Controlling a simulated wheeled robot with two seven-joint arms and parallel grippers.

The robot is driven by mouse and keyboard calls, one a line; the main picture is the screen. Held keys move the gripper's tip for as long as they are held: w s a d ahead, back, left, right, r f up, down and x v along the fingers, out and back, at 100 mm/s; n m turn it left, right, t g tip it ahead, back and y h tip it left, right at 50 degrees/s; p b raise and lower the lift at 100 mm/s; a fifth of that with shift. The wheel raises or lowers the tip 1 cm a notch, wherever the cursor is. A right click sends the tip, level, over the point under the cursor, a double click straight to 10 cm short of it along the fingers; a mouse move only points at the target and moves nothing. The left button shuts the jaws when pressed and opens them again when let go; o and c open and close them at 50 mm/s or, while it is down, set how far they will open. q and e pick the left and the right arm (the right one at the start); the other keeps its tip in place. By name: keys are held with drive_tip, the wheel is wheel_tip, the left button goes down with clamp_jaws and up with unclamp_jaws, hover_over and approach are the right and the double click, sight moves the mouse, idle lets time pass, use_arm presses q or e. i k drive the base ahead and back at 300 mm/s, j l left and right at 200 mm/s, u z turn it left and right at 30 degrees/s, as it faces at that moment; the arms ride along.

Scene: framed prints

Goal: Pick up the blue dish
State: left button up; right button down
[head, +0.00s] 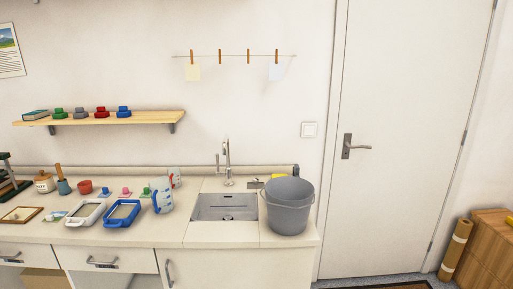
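The blue dish (108,222) looks to be the rectangular blue-rimmed one with an end handle. It lies on the counter left of the sink, apart from any gripper. A similar white dish (73,220) lies just to its left. Two smaller blue things also show: a small one (104,192) on the counter behind the dish, and one (124,111) on the wall shelf. Neither of my grippers is in the head view.
A tall clear measuring jug (162,196) with markings stands close to the right of the blue dish. The sink (225,207), tap (227,160) and grey bucket (289,205) are further right. A wooden shelf (150,118) hangs above. The counter's front strip (120,237) is clear.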

sight(123, 213)
drive_tip(key=i+l, duration=0.35)
drive_tip(key=i, duration=0.15)
drive_tip(key=i+l+u, duration=0.15)
drive_tip(key=u, duration=0.2)
drive_tip(key=i+l+u, duration=0.2)
drive_tip(key=u, duration=0.15)
drive_tip(key=i+l+u, duration=0.1)
drive_tip(key=l+u, duration=0.25)
drive_tip(key=j, duration=0.05)
